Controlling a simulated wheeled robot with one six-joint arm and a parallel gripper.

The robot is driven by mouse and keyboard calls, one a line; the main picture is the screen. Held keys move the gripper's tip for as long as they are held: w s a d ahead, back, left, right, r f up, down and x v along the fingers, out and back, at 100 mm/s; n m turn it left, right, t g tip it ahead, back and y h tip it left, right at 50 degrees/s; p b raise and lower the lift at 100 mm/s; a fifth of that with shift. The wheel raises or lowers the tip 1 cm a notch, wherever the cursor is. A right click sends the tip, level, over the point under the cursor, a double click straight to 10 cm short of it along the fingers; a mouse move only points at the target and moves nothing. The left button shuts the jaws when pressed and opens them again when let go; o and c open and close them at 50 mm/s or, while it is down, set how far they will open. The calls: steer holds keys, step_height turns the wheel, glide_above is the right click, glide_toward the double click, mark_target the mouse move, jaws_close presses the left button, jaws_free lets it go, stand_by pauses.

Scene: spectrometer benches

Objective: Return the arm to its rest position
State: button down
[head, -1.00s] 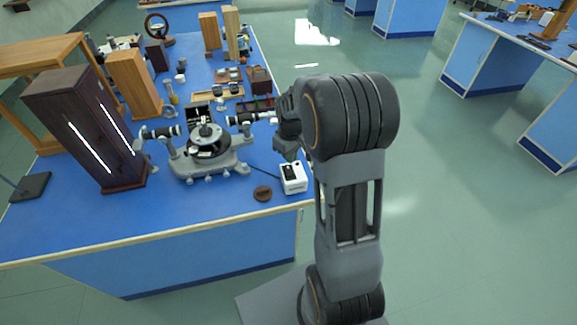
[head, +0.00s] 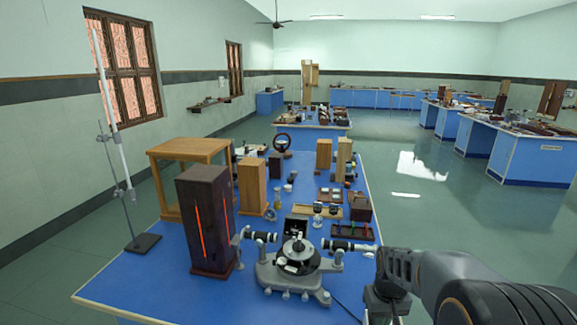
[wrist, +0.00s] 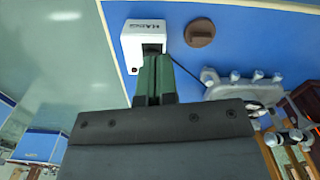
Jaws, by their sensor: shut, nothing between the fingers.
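My gripper (wrist: 156,78) shows in the wrist view, its two dark green fingers pressed together with nothing between them. The fingertips reach the edge of a white box (wrist: 145,38) in the picture; I cannot tell whether they touch it. In the head view my arm (head: 450,280) is folded in at the lower right, beside the blue bench. The fingertips are not visible there.
A spectrometer (head: 293,268) stands on the bench (head: 150,285) near the arm. A dark lamp housing (head: 207,220) with glowing orange-red slits stands left of it. A round brown disc (wrist: 200,28) lies near the white box. Open floor (head: 420,205) lies right of the bench.

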steer(key=s+a+r+t, duration=0.4)
steer(key=s+a+r, duration=0.3)
steer(key=s+r, duration=0.3)
steer(key=shift+s+r, duration=0.1)
